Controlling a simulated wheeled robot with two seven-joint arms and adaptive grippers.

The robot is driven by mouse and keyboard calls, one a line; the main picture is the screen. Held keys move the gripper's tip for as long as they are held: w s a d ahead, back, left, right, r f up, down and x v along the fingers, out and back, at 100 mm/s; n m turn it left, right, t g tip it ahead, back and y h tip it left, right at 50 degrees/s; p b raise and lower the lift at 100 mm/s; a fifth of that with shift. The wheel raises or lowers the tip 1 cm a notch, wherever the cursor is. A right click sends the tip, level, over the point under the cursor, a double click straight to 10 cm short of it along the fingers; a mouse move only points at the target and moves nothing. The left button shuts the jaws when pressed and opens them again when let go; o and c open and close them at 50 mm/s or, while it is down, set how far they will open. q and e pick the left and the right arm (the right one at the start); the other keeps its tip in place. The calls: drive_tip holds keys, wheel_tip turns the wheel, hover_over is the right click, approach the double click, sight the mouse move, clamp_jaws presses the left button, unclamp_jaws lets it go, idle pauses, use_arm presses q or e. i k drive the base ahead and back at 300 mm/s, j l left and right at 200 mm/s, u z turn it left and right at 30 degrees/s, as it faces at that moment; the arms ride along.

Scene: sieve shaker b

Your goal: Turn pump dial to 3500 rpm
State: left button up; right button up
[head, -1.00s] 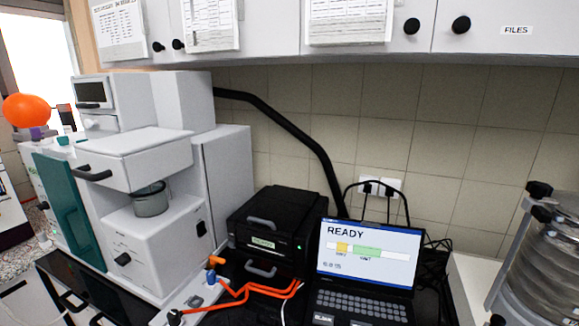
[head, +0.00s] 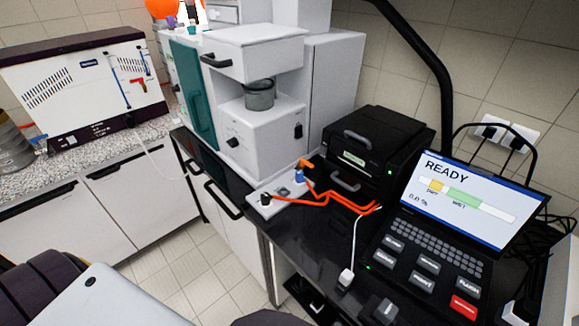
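A white machine (head: 271,131) stands at the back centre, with a teal door (head: 193,95) on its left side and a grey cup (head: 260,95) in its recess. A black knob (head: 233,142) sits low on its front face. A small white box (head: 281,191) in front of it carries another dark knob (head: 265,199), a blue fitting and orange tubes. I cannot tell which knob is the pump dial, and no rpm figure is readable. Neither gripper is in view; only parts of my own body show at the bottom left.
A black box unit (head: 379,139) and a laptop-like console (head: 469,199) reading READY stand on the dark bench at right. Orange tubes (head: 335,200) and a white cable cross the bench. A white and purple instrument (head: 85,85) stands on the left counter. Tiled floor (head: 170,255) is open between.

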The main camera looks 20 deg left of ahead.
sight(233, 142)
drive_tip(key=j+u, duration=0.2)
drive_tip(key=u, duration=1.05)
